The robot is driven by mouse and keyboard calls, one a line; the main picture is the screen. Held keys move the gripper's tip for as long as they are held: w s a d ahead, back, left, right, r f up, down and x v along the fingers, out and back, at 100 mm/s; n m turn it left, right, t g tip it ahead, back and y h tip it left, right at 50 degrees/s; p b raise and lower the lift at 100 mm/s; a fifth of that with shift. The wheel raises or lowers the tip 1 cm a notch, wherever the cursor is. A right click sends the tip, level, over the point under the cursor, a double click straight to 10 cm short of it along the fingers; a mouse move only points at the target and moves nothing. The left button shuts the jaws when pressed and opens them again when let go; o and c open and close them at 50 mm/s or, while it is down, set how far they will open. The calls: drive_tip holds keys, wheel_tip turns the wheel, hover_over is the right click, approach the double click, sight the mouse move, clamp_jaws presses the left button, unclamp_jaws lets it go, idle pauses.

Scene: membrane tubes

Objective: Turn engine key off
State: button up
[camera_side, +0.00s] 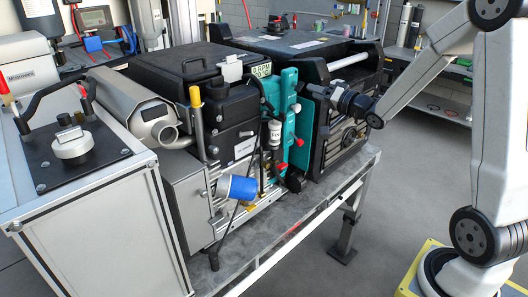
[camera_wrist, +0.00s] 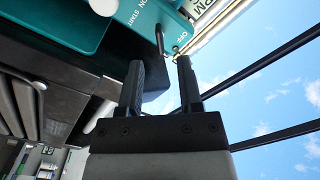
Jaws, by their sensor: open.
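The teal engine panel (camera_wrist: 95,22) carries printed labels reading ON, START and OFF in the wrist view. A thin dark key-like piece (camera_wrist: 159,38) stands out of it near the OFF label. My gripper (camera_wrist: 160,63) is open, and its two black fingers point at the panel with this piece ahead of the gap between them. I cannot tell whether either finger touches it. In the side view my gripper (camera_side: 318,92) is at the right side of the teal panel (camera_side: 286,125). The key itself cannot be made out there.
A black machine housing (camera_side: 345,130) stands close to my gripper on the bench. A blue-capped cylinder (camera_side: 238,187) juts out at the bench front. A grey box with a black top plate (camera_side: 82,155) stands at left. The floor (camera_side: 330,205) in front of the bench is mostly clear.

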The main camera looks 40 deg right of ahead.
sight(302, 86)
drive_tip(key=shift+w, duration=2.6)
clamp_jaws()
